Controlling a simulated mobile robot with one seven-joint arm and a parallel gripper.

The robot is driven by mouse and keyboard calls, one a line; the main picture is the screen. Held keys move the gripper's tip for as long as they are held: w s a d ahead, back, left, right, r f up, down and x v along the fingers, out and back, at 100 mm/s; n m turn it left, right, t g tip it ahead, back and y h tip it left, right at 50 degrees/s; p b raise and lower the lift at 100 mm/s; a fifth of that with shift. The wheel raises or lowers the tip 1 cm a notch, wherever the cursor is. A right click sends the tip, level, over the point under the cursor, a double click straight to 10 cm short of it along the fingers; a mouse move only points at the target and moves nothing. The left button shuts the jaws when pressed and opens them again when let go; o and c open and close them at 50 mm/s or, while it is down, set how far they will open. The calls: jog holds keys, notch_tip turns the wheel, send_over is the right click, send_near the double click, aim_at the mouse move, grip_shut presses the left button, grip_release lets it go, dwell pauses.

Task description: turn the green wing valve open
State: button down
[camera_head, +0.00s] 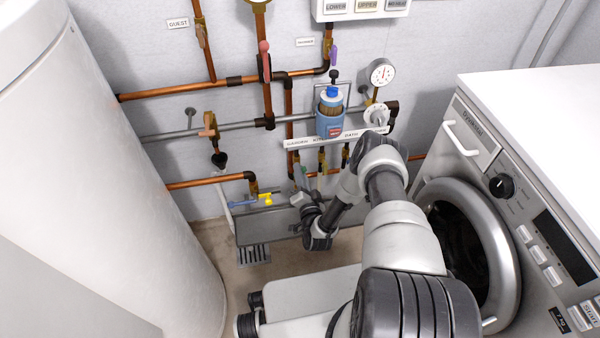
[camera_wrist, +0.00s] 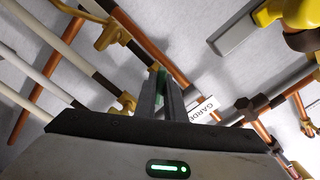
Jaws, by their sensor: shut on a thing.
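The green wing valve (camera_head: 304,174) is a small green handle on the copper pipe below the left end of a white label strip. My gripper (camera_head: 300,184) reaches up to it from below, in front of the wall. In the wrist view, the two grey fingers of my gripper (camera_wrist: 160,84) are close together, with a bit of the green wing valve (camera_wrist: 156,71) showing between their tips. The gripper is shut on the valve. Most of the handle is hidden by the fingers, so its exact angle cannot be told.
A yellow-handled valve (camera_head: 266,198) sits just left of my gripper, with a blue handle (camera_head: 240,204) beside it. More valves hang under the label strip (camera_head: 335,139) to the right. A washing machine (camera_head: 500,190) stands at right, a white tank (camera_head: 90,180) at left.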

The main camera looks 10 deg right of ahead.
jog(key=n, duration=0.5)
jog(key=shift+w+a+n, duration=0.1)
jog(key=shift+n, duration=0.2)
jog(key=n, duration=0.4)
jog(key=shift+n, duration=0.3)
jog(key=c, duration=1.8)
grip_release()
jog(key=shift+c, duration=0.2)
jog(key=shift+s, duration=0.2)
